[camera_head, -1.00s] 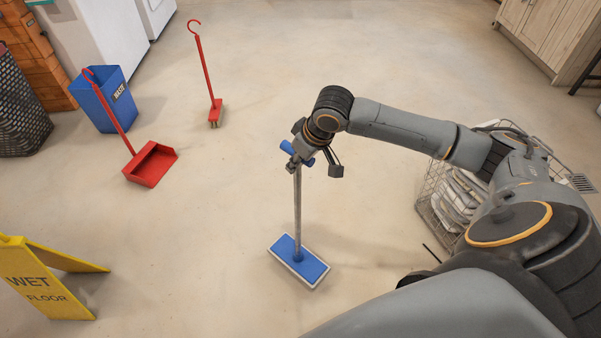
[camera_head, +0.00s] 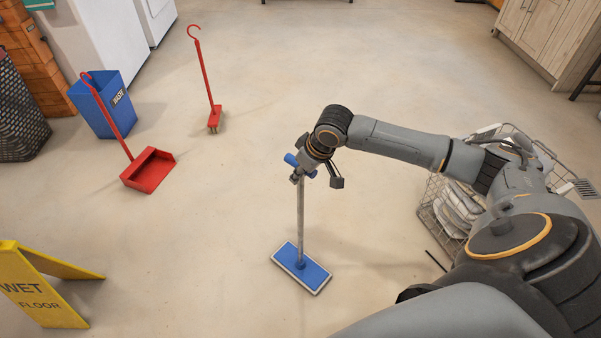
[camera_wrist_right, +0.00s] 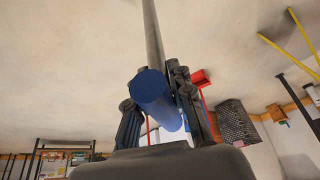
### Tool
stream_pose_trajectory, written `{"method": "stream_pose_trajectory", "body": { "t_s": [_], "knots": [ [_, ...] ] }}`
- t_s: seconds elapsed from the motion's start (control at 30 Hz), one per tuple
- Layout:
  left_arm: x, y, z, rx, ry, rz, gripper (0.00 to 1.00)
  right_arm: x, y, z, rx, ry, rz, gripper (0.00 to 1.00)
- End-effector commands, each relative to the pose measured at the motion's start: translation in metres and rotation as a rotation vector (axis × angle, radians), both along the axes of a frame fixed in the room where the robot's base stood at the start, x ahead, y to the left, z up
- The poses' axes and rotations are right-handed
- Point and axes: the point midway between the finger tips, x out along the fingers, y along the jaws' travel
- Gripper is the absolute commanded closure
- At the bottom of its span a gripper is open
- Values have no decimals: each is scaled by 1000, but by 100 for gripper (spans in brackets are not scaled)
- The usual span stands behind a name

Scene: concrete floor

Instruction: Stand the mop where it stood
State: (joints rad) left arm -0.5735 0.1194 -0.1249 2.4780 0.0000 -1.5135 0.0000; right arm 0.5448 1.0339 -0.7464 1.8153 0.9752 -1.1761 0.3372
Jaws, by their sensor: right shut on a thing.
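The mop has a flat blue head (camera_head: 301,268) with a pale edge, a grey pole (camera_head: 300,218) and a blue handle grip (camera_head: 291,159) at the top. It is upright, with its head at floor level; I cannot tell if it touches the floor. My right gripper (camera_head: 302,172) is shut on the mop near the top of its pole. In the right wrist view the blue grip (camera_wrist_right: 153,92) sits between the two fingers, and the pole runs away from them. My left gripper is not in view.
A yellow wet floor sign (camera_head: 45,285) stands at lower left. A red dustpan (camera_head: 149,170), a blue waste bin (camera_head: 103,105) and a red broom (camera_head: 214,117) stand at upper left. A wire basket (camera_head: 436,205) is beside my right arm. Floor around the mop is clear.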

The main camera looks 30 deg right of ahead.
Motion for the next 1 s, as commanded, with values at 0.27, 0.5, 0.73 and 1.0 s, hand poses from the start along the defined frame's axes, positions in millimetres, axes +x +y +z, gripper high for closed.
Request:
{"method": "stream_pose_trajectory", "body": {
  "t_s": [0.27, 0.5, 0.73, 1.0],
  "knots": [
    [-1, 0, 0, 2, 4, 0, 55, 0, 0, -1, 0, 0, 0, 56],
    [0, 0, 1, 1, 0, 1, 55, -1, 0, 3, 0, 0, 0, 56],
    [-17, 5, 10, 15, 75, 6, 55, -14, -5, 40, -2, -1, 0, 56],
    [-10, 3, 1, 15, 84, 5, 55, -36, -11, 91, -1, 0, 1, 56]
  ]
}}
